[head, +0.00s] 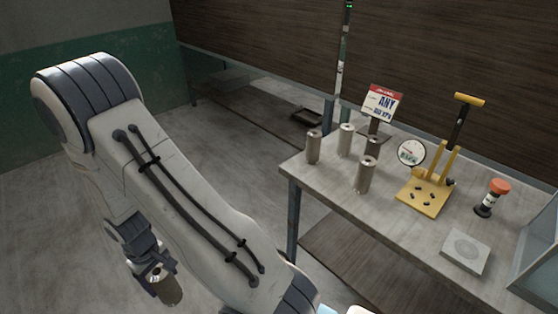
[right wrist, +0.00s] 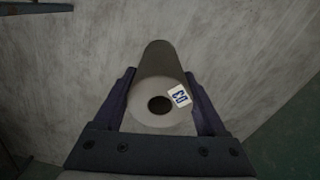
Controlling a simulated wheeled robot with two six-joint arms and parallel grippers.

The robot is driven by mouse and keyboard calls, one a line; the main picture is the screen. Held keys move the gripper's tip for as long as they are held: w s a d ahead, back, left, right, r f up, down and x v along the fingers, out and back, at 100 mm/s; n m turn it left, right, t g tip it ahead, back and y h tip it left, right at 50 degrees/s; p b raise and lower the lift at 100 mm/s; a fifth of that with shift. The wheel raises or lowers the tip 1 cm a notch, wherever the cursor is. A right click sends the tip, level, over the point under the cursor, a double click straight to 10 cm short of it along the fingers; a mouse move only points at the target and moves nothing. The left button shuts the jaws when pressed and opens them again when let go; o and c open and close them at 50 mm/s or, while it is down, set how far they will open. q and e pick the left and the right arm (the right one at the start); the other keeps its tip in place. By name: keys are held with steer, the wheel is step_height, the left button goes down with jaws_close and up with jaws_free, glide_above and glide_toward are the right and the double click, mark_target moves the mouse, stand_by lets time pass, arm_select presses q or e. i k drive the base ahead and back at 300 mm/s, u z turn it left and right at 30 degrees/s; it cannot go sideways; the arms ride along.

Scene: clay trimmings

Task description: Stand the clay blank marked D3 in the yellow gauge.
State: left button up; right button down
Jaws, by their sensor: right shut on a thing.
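My right gripper (head: 156,276) hangs at the lower left, away from the table and over the floor. It is shut on a grey clay blank (head: 168,291), a cylinder with a hole in its end. In the right wrist view the blank (right wrist: 160,88) sits between the two dark fingers (right wrist: 160,105), and a small white tag on its end face appears to read D3. The yellow gauge (head: 422,197) stands on the table, with a round dial, upright yellow posts and a yellow-handled lever. No blank is seen in it. My left gripper is not in view.
Several similar blanks (head: 365,175) stand upright on the grey table (head: 333,187), left of the gauge, by a sign (head: 382,103) reading ANY. A red-topped item (head: 497,190) and a flat square plate (head: 465,250) are to the right. Open floor lies around my right gripper.

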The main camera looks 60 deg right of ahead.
mark_target(422, 196)
steer(key=z, duration=1.35)
